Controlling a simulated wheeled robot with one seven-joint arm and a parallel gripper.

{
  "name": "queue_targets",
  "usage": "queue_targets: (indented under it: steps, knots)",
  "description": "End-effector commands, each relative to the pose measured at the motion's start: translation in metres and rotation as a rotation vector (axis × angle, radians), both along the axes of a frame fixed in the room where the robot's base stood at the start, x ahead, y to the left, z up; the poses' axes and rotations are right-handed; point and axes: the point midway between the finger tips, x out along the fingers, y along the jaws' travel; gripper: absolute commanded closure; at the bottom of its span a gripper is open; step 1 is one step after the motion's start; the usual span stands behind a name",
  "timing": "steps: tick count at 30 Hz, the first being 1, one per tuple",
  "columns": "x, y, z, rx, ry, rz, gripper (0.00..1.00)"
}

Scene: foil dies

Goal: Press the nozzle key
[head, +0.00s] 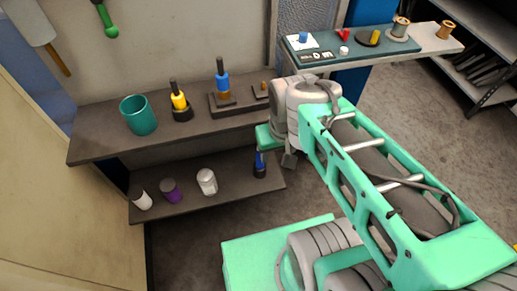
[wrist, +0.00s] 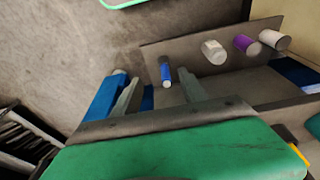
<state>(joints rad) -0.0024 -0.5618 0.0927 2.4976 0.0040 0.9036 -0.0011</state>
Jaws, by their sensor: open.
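I cannot tell which one is the nozzle key. My gripper (head: 288,160) is in front of the shelves, well below and left of those keys. In the wrist view my gripper (wrist: 155,85) is open, its two grey fingers apart. A blue upright piece (wrist: 165,72) shows between the fingers, beyond them on the lower shelf; it looks untouched. The keys are not visible in the wrist view.
The upper shelf (head: 98,150) holds a teal cup (head: 138,115), a yellow-handled tool (head: 179,101) and a blue-handled tool (head: 222,80). The lower shelf (head: 230,200) holds white and purple containers.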

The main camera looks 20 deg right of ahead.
Motion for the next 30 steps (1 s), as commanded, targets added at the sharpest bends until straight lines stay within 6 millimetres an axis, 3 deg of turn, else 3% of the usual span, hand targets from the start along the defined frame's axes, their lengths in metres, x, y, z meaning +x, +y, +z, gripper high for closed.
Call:
queue_targets:
  steps: [5, 24, 30]
  knots:
    - [0.0001, -0.0003, 0.0000, 0.000, 0.000, 0.000, 0.49]
    - [0.0001, -0.0005, -0.0001, -0.001, -0.001, -0.001, 1.00]
    - [0.0001, -0.0005, -0.0001, -0.001, -0.001, -0.001, 1.00]
